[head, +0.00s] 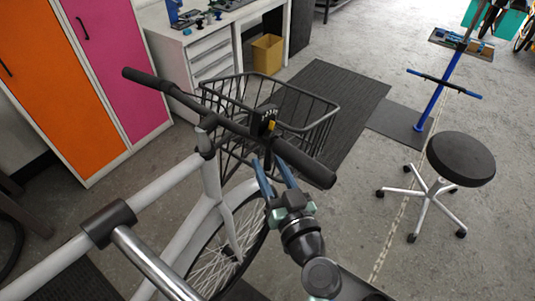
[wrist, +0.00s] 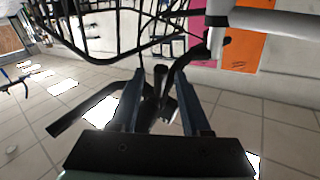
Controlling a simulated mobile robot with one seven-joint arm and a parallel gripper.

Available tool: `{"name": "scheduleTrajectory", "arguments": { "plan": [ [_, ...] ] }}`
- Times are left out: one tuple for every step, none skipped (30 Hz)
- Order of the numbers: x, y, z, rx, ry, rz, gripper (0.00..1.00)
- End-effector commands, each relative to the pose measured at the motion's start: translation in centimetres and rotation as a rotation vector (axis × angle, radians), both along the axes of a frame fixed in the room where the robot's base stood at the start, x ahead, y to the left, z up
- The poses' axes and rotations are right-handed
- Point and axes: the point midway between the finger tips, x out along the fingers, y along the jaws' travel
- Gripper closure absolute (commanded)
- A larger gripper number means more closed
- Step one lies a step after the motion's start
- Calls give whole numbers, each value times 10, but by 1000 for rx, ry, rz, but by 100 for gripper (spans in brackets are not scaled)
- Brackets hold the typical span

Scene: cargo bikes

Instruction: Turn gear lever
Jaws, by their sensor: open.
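A white bike stands in the head view with a black handlebar (head: 230,127). Its near right grip (head: 304,163) points toward me. A small black part with yellow marks (head: 266,121) sits on the bar just inside that grip; it looks like the gear lever. My gripper (head: 273,165) is open, its two blue-grey fingers reaching up close beneath the bar by this part. In the wrist view my gripper (wrist: 158,80) has its fingers apart on either side of a dark upright piece (wrist: 160,77), with the grip (wrist: 80,112) at the left. I cannot tell whether the fingers touch anything.
A black wire basket (head: 310,112) is fixed beyond the handlebar. The front wheel (head: 235,240) is below. A black stool (head: 461,159) and a blue repair stand (head: 437,92) are at the right. Orange and pink lockers (head: 120,70) stand at the left. The floor between the bike and the stool is clear.

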Motion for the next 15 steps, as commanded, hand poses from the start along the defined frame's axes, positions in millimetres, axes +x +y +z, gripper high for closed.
{"name": "scheduleTrajectory", "arguments": {
  "plan": [
    [6,2,2,0,0,2,53],
    [8,3,1,0,0,2,53],
    [10,4,1,0,0,1,53],
    [12,5,1,0,-1,1,53],
    [13,5,1,0,0,1,53],
    [15,6,0,0,0,1,53],
    [15,6,0,0,0,1,53],
    [16,6,0,0,0,1,53],
    [16,6,0,0,0,1,53],
    [16,6,0,0,0,0,53],
    [16,6,0,0,0,0,53],
    [16,6,0,0,0,0,53],
    [16,6,0,0,0,0,53],
    [16,6,0,0,0,0,53],
    [16,6,0,0,0,0,53]
  ]
}}
